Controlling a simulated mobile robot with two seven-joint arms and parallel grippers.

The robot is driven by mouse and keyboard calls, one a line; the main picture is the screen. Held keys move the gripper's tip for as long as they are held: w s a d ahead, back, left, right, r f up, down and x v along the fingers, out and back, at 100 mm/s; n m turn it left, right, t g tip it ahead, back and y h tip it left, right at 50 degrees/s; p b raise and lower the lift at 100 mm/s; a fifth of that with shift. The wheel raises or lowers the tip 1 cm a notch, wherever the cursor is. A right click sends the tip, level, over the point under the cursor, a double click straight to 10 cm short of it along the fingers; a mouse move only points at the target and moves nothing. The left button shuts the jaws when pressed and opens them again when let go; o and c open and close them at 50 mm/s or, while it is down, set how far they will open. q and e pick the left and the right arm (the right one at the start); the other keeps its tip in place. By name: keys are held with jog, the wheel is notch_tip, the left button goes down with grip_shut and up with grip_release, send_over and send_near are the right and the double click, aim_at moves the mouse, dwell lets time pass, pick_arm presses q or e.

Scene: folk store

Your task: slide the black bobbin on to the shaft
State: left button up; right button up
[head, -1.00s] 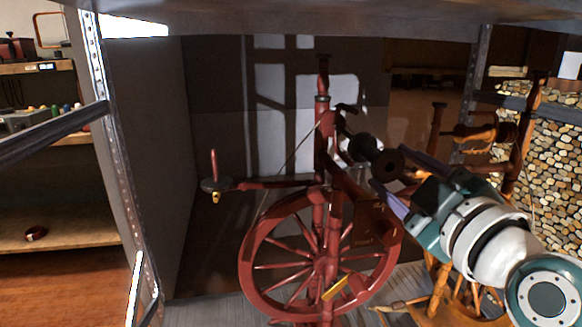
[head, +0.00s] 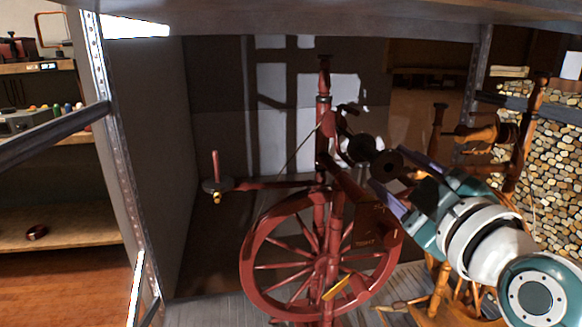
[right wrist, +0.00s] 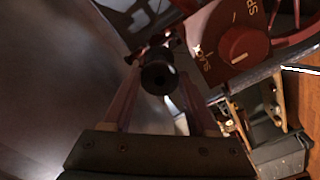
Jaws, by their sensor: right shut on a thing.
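The black bobbin (head: 387,163) is tilted, its holed near end facing me, close to the flyer of the red spinning wheel (head: 247,245). My right gripper (head: 389,170) is shut on the bobbin's near end, one finger on each side. In the right wrist view the bobbin (right wrist: 158,78) shows end-on between the fingertips (right wrist: 159,72). The dark flyer arms (head: 342,150) reach beside its far end. The shaft cannot be made out, and I cannot tell whether the bobbin is around it. My left gripper is out of view.
An orange wooden spinning wheel (head: 528,125) stands close behind my right arm. A metal shelf post (head: 115,160) is at the left, and a shelf edge (head: 300,22) runs overhead. A red box with a knob (right wrist: 236,45) is just right of the bobbin.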

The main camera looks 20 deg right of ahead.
aim_at(365, 144)
jog(key=shift+b+x, duration=0.35)
jog(key=shift+x, duration=1.85)
jog(key=shift+b+x, duration=0.45)
jog(key=shift+x, duration=0.9)
jog(key=shift+b+x, duration=0.55)
jog(key=shift+x, duration=0.8)
jog(key=o, duration=1)
jog(key=shift+s, duration=0.1)
